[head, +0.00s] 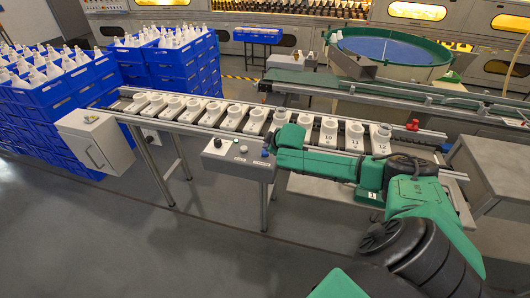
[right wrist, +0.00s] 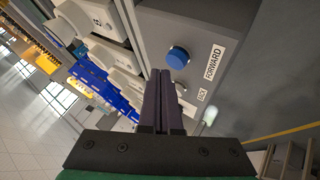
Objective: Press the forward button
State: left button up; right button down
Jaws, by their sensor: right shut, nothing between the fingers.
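The grey control box (head: 235,163) is mounted on the front side of the conveyor rail. In the right wrist view its face (right wrist: 212,25) carries a round blue button (right wrist: 178,57) beside a label reading FORWARD (right wrist: 213,62). A second label reading BACK (right wrist: 201,95) is lower on the face, with a small silver control (right wrist: 180,89) beside it, partly behind the fingers. My right gripper (right wrist: 160,73) is shut and empty. Its fingertips appear close to the blue button; I cannot tell whether they touch. In the head view the right gripper (head: 270,142) is at the box's right end. My left gripper is not in view.
The conveyor (head: 205,125) holds a row of numbered white sockets behind the box. A white cabinet (head: 95,140) is at the conveyor's left end. The floor in front is clear.

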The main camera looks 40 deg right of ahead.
dwell(0.8)
jog(key=shift+f, duration=0.4)
jog(key=shift+f, duration=0.55)
dwell(0.5)
jog(key=shift+r+p, duration=0.9)
jog(key=shift+r, duration=0.05)
notch_tip(320, 180, up, 5)
jog(key=p, duration=0.5)
jog(key=shift+r+p, duration=0.15)
jog(key=shift+p, duration=0.2)
